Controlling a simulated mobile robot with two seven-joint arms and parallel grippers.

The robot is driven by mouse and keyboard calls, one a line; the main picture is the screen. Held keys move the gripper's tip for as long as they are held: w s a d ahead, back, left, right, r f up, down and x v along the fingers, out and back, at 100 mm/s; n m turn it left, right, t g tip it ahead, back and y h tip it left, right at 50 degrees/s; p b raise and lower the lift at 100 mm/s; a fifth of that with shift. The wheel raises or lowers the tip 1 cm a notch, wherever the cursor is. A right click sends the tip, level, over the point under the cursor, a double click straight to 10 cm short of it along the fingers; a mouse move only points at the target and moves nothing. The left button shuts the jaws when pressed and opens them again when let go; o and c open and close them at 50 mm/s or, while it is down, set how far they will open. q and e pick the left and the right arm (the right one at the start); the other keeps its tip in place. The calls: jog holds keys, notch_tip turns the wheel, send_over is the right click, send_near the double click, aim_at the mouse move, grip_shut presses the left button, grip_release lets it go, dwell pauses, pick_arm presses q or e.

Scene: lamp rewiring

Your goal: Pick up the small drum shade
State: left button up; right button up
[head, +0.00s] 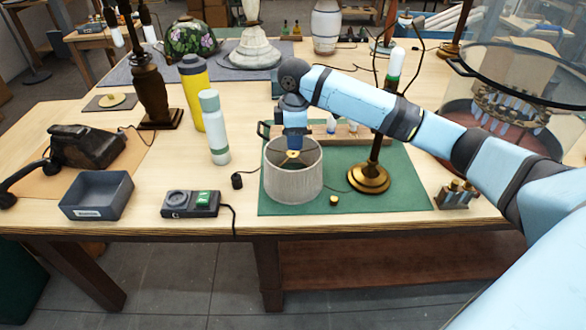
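The small drum shade (293,182), pale grey-beige with a dark inside, stands upright on the green mat (400,190) at the middle of the table. My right arm comes in from the right, and my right gripper (292,150) points down at the shade's open top, by the brass-coloured fitting in its middle. The fingertips are too small and partly hidden, so I cannot tell whether they are open or touch the shade. My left gripper is not in view.
A brass lamp base (369,178) stands right of the shade, under my forearm. A white-green bottle (214,128), a yellow bottle (193,90), a black device (191,204) and a grey tray (97,196) are to the left. A small brass part (334,200) lies in front.

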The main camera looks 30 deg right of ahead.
aim_at(294, 172)
notch_tip(294, 172, down, 8)
jog(key=shift+f, duration=0.1)
jog(key=shift+s+a+f+p, duration=0.1)
jog(key=shift+f+p, duration=0.45)
jog(key=shift+f, duration=2.15)
jog(key=shift+c, duration=0.5)
grip_shut()
